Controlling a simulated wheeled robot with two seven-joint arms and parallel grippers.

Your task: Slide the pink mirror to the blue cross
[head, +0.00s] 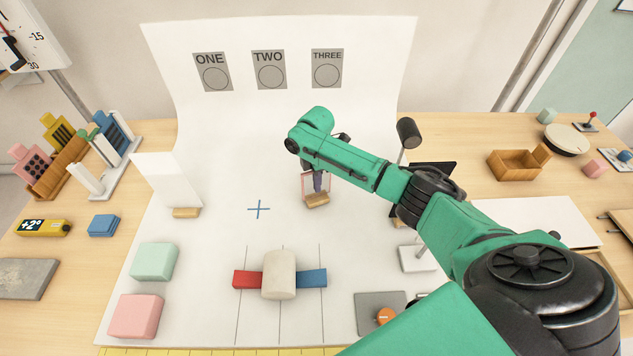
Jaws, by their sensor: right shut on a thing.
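The pink mirror (305,184) stands upright on a small wooden base on the white sheet, right of and slightly above the blue cross in the head view. The blue cross (259,209) is drawn on the white sheet, bare and apart from the mirror. My right gripper (317,188) comes down at the mirror and is shut on it. My right arm hides part of the area behind it, and the fingers cover part of the mirror. My left gripper is not in view.
The sheet between mirror and cross looks clear. A white card (166,180) on a wooden foot stands left of the cross. A cream cylinder (279,275) lies across a red and blue bar below. Green (154,261) and pink (135,315) blocks stand lower left.

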